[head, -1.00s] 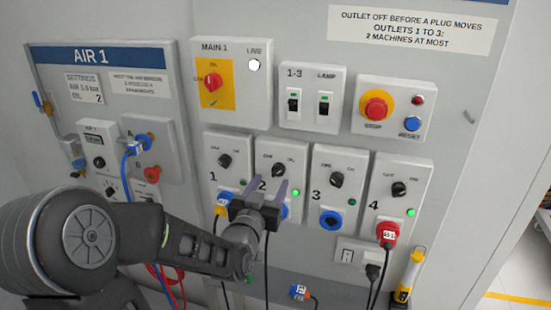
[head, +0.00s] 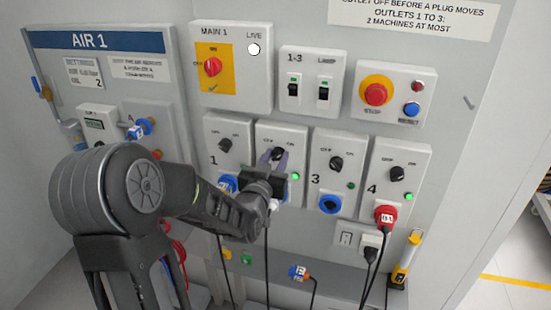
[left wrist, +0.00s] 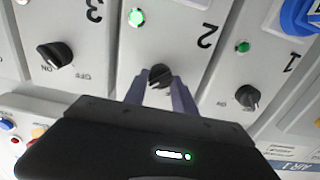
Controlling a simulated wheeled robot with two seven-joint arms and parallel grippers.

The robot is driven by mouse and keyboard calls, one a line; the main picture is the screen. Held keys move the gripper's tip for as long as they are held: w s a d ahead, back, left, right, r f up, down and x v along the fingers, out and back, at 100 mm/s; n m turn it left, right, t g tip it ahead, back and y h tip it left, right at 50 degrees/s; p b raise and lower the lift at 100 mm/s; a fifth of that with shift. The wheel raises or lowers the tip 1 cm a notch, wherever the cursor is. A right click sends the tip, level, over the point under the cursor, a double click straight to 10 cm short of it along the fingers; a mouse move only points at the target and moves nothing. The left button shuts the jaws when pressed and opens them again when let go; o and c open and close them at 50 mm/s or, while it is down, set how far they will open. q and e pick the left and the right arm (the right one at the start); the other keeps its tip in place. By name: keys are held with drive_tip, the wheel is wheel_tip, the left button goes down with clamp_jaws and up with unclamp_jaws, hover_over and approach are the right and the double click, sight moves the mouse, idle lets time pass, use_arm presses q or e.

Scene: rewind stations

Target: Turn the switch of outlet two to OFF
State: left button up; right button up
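Outlet two's black rotary switch (head: 278,153) is on the second white panel (head: 293,139) of the lower row. Its green lamp (head: 296,177) is lit and also shows in the left wrist view (left wrist: 137,17). My left gripper (head: 275,158) is in front of this panel, fingers pointing at the switch. In the left wrist view, the two fingers (left wrist: 159,86) stand apart, one at each side of the switch (left wrist: 160,73), with no clear contact. The exact switch position is hard to read. The gripper hides outlet two's socket. My right gripper is not in view.
Outlet one's switch (head: 225,145) and outlet three's switch (head: 336,163) are close on either side. Outlet four (head: 397,174) holds a red plug (head: 384,217). Cables hang below the panels. The MAIN 1 switch (head: 212,67) and the stop button (head: 375,94) are above.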

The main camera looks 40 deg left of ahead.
use_arm(q)
clamp_jaws()
drive_tip(key=shift+f+n+b, duration=0.15)
drive_tip(key=shift+n+b, duration=0.25)
drive_tip(key=shift+b, duration=0.5)
drive_tip(key=n+b, duration=0.2)
drive_tip(key=b, duration=0.2)
drive_tip(key=n+b, duration=0.2)
drive_tip(key=b, duration=0.2)
drive_tip(key=n+b, duration=0.3)
drive_tip(key=b, duration=0.1)
drive_tip(key=shift+a+f, duration=0.1)
drive_tip(key=shift+f, duration=0.15)
drive_tip(key=n+b, duration=0.6)
drive_tip(key=b, duration=0.2)
drive_tip(key=shift+s+n, duration=0.1)
drive_tip(key=shift+n, duration=0.2)
drive_tip(key=shift+r+n+b, duration=0.2)
drive_tip(key=shift+n+b, duration=1.15)
drive_tip(key=shift+n, duration=0.45)
drive_tip(key=shift+a, duration=0.1)
